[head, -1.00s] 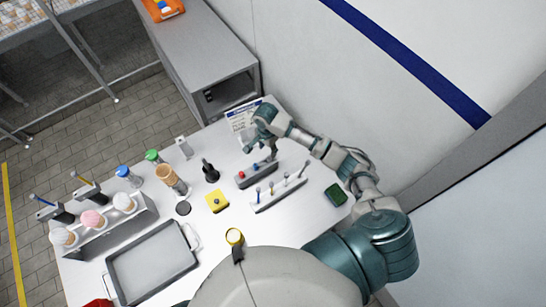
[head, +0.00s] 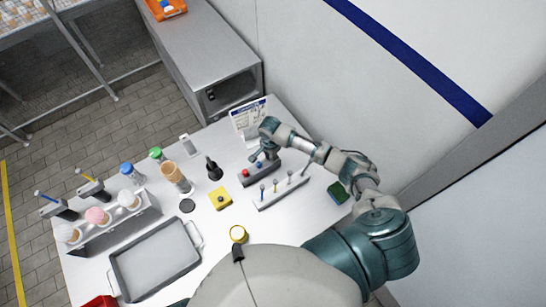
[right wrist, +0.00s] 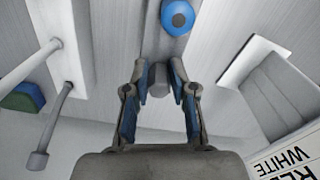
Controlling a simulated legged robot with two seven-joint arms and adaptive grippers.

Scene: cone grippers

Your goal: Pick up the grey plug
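The grey plug (right wrist: 158,78) shows in the right wrist view as a short grey peg between the two fingers of my right gripper (right wrist: 158,70). The fingers stand on either side of it, apart, with a small gap to the plug. In the head view the right gripper (head: 261,157) is low over the back end of a dark grey block (head: 262,174), and it hides the grey plug there. My left gripper is not in view.
A white rack with several upright pegs (head: 282,192) stands just in front of the block. A printed sign (head: 249,117) stands behind the gripper. A yellow block (head: 220,198), a black stand (head: 214,169) and a green block (head: 338,191) are nearby. A tray (head: 157,259) lies at front left.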

